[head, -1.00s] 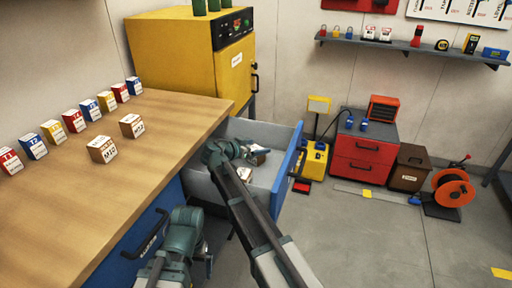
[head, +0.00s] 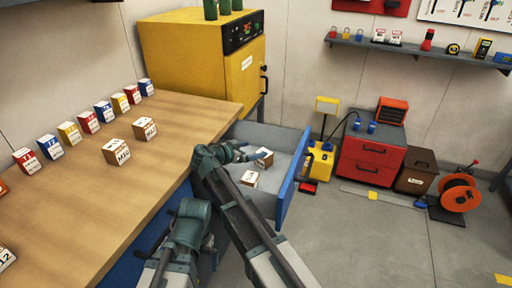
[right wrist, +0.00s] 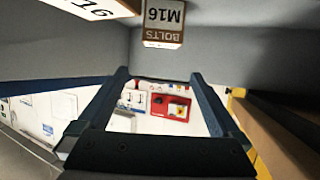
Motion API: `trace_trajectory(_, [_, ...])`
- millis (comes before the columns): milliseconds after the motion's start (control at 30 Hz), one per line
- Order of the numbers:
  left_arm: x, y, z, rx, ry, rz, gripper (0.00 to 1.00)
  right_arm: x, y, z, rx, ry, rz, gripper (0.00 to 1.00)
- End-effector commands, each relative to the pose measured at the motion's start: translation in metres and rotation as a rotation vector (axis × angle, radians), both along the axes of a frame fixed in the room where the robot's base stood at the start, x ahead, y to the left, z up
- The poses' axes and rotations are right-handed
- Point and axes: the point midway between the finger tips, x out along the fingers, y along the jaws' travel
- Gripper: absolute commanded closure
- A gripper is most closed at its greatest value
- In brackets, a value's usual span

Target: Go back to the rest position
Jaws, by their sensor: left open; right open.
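My right gripper (head: 250,153) is inside the open drawer (head: 294,180), beside a small white-and-brown box (head: 264,158). A second such box (head: 250,178) lies nearer in the drawer. In the right wrist view, the two fingers of this gripper (right wrist: 158,76) are apart with nothing between them. A box marked BOLTS M16 (right wrist: 163,24) stands beyond them, and part of another box (right wrist: 100,8) shows at the top edge. My left gripper (head: 211,252) is low beside the workbench front, largely hidden by its own arm; no held object shows.
The wooden workbench (head: 75,200) carries a row of coloured boxes (head: 88,122) and two brown-and-white boxes (head: 145,128). The blue drawer front juts out at right. A yellow cabinet (head: 200,62) stands behind.

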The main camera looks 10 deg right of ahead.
Motion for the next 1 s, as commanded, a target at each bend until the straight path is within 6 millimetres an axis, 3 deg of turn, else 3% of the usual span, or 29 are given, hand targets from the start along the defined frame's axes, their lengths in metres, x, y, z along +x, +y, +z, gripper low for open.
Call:
trace_trajectory(367, [0.0,0.0,-0.001,0.0,0.0,0.0,0.0,0.001,-0.001,-0.001,0.0,0.0,-0.001,0.0])
trace_trajectory(800, [0.0,0.0,-0.027,0.0,0.0,0.0,0.0,0.033,-0.049,-0.028,0.001,0.0,-0.004,0.0])
trace_trajectory(1000, [0.0,0.0,-0.042,0.0,0.0,0.0,0.0,0.038,-0.058,-0.042,0.001,0.001,0.0,0.0])
